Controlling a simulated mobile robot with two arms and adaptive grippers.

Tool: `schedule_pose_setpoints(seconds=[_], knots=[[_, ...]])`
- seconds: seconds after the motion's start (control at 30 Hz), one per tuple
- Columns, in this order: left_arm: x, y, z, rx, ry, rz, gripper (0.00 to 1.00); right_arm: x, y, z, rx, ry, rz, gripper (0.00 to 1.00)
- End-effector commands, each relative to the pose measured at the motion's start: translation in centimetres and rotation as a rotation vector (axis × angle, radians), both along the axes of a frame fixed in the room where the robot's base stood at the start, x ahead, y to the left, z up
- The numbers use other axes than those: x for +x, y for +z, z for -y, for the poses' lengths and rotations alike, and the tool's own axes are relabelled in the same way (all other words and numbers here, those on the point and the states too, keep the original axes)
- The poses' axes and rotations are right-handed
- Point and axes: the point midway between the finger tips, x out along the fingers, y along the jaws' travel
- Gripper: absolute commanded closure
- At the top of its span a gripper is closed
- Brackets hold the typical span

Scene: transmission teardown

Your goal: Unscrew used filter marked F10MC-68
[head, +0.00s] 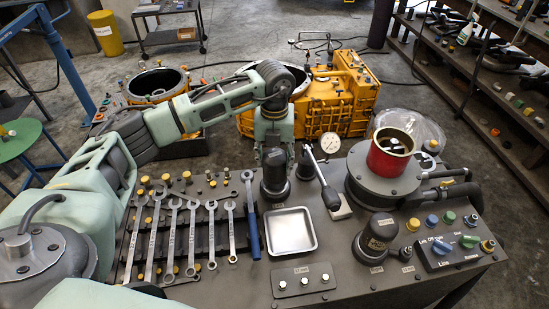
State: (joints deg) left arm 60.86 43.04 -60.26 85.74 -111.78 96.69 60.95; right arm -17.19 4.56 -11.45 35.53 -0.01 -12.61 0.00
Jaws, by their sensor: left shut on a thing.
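My left arm reaches across from the left. Its gripper (274,148) points straight down and is shut on the top of a dark cylindrical filter (274,180). The filter stands upright on the grey bench top, behind the metal tray. No marking on it can be read, so I cannot tell if it is F10MC-68. My right gripper is not in view.
A row of wrenches (192,235) and a blue-handled wrench (251,225) lie left of an empty metal tray (290,232). A dial gauge (331,143) on a stand rises right of the filter. A red canister (390,153) and a switch box (450,250) are further right.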

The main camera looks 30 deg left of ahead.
Motion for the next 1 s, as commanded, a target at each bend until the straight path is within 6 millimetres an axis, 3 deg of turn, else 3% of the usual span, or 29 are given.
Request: schedule_pose_setpoints(seconds=[1.0], knots=[[-0.2, 1.6, 0.2, -0.001, 0.001, 0.003, 1.00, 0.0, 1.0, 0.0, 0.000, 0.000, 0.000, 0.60]])
